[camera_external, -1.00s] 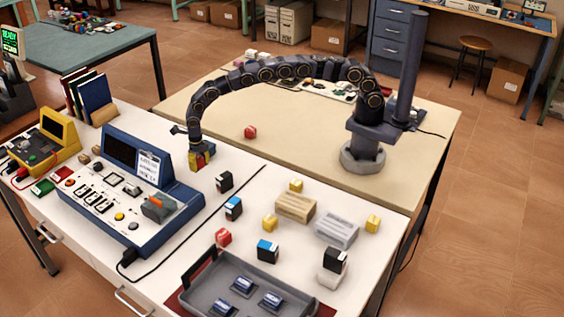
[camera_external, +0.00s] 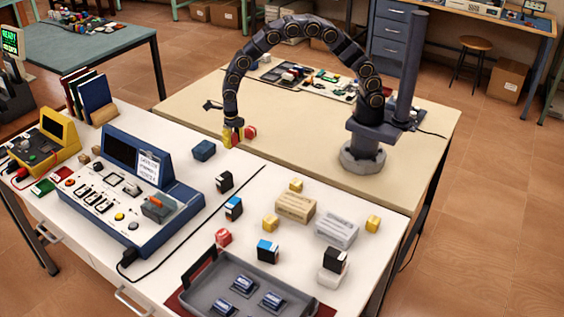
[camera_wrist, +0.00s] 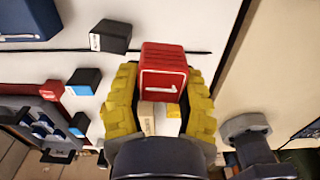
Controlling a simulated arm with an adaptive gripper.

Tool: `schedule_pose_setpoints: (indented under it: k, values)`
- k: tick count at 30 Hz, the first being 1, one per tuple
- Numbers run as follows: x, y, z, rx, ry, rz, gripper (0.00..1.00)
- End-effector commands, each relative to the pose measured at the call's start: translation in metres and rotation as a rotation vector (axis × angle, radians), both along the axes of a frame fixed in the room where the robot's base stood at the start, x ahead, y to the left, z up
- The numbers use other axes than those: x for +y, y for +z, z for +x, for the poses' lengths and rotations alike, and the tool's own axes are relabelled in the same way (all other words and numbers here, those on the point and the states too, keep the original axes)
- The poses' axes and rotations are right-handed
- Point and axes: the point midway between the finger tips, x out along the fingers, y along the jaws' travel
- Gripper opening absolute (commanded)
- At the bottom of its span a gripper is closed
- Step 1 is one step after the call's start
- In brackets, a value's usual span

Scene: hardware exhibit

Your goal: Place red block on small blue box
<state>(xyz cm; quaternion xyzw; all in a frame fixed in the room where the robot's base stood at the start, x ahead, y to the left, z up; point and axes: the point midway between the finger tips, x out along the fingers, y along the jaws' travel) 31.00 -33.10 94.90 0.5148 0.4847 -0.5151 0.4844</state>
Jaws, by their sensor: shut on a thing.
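My gripper (camera_external: 232,138) has yellow fingers and is shut on a red block (camera_wrist: 163,70) marked with a white "1" in the wrist view. In the external view a little red of the held block shows between the fingers. A small dark blue box (camera_external: 204,150) stands on the white table, left of and nearer the camera than my gripper. Its top is bare.
A blue console (camera_external: 135,195) stands left of the blue box. Black boxes (camera_external: 224,181), a red block (camera_external: 223,237), yellow blocks and a grey tray (camera_external: 190,285) are on the white table. The beige table is clear between the red block and my base.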

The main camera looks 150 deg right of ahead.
Motion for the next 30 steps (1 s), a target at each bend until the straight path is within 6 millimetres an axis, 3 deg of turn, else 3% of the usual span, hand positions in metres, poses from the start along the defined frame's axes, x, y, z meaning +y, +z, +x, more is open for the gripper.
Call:
schedule_pose_setpoints:
  k: [9,13,30]
  values:
    - [-0.031,0.037,-0.074,0.0,0.039,-0.002,0.04]
    - [-0.039,0.044,-0.092,0.001,0.056,-0.002,0.04]
    - [-0.115,0.007,-0.051,-0.002,0.063,-0.004,0.04]
